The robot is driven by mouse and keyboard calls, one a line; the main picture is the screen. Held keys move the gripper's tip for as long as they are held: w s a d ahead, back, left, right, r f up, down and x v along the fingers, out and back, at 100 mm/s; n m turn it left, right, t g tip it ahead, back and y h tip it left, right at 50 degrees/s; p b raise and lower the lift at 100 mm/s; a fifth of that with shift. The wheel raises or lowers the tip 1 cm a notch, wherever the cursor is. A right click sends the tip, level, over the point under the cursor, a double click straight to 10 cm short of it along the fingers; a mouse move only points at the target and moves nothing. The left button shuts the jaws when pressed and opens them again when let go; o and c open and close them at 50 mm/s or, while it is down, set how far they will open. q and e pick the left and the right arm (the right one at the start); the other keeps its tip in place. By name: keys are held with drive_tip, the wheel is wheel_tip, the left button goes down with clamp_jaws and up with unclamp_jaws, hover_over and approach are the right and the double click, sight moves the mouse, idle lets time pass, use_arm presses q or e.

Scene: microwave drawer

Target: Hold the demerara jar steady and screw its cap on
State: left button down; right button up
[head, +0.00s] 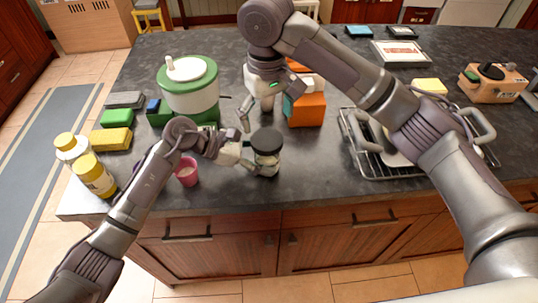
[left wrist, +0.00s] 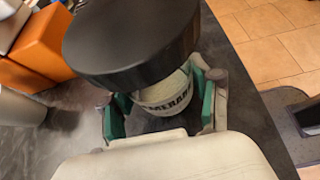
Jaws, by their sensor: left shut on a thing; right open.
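The demerara jar (head: 266,166) stands upright on the dark counter near its front edge. It is clear glass with a pale label, lettered in the left wrist view (left wrist: 168,95). The black cap (head: 267,140) sits on top of the jar and fills the upper left wrist view (left wrist: 130,38); whether it is threaded on cannot be told. My left gripper (head: 254,163) is shut around the jar's body below the cap, its green pads on either side in the left wrist view (left wrist: 160,108). My right gripper (head: 257,112) is open and empty, behind and above the cap, apart from it.
An orange box (head: 306,110) stands behind the jar to the right. A pink cup (head: 187,172) is left of the jar, by my left arm. A green-and-white canister (head: 188,90) stands behind left. A wire rack (head: 352,135) lies to the right. Bare counter shows right of the jar.

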use_arm(q)
drive_tip(key=shift+s+f, duration=0.1)
drive_tip(key=shift+f, duration=0.1)
drive_tip(key=shift+c, duration=0.8)
unclamp_jaws()
drive_tip(key=shift+r, duration=0.1)
drive_tip(key=v, duration=1.2)
